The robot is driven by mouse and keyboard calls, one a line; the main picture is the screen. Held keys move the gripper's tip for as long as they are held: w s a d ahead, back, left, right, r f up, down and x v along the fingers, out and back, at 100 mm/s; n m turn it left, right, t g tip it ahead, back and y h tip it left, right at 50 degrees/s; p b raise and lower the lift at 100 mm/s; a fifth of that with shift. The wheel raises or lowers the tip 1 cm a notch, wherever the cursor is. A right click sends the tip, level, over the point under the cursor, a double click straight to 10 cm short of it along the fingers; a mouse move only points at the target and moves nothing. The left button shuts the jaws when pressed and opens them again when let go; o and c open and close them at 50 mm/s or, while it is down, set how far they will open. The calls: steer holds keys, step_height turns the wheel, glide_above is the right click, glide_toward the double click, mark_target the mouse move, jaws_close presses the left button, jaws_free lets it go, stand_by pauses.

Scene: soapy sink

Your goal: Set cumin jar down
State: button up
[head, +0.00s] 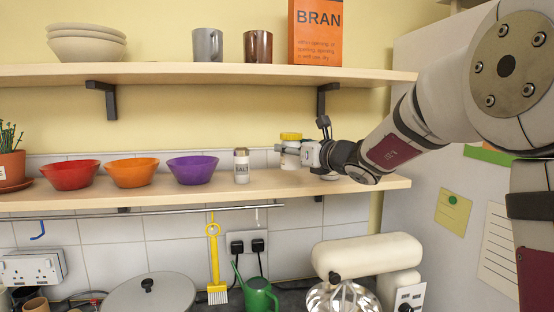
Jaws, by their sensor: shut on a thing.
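The cumin jar (291,137) has a yellow lid and a pale body. It is in the head view just above the lower shelf (222,194), to the right of the white salt shaker (241,169). My gripper (294,151) reaches in from the right and is shut on the jar. The jar looks upright. Its label cannot be read, and the gripper hides part of its body. I cannot tell for sure whether its base touches the shelf.
Red (70,175), orange (132,173) and purple (192,170) bowls stand on the lower shelf, left of the salt shaker. The upper shelf (190,73) overhangs, with mugs and an orange BRAN box (315,32). A stand mixer (366,254) is below.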

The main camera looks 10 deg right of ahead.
mark_target(290, 159)
steer(key=w, duration=0.2)
steer(key=shift+w+d+f, duration=0.1)
steer(key=shift+w, duration=0.3)
steer(key=shift+f+p, duration=0.6)
steer(key=shift+f, duration=1.15)
steer(key=shift+f, duration=0.1)
steer(key=o, duration=1.3)
steer(key=shift+f, duration=0.1)
steer(key=shift+o, duration=0.2)
steer(key=shift+r, duration=0.2)
steer(key=b+v, duration=0.1)
steer(key=v, duration=1.1)
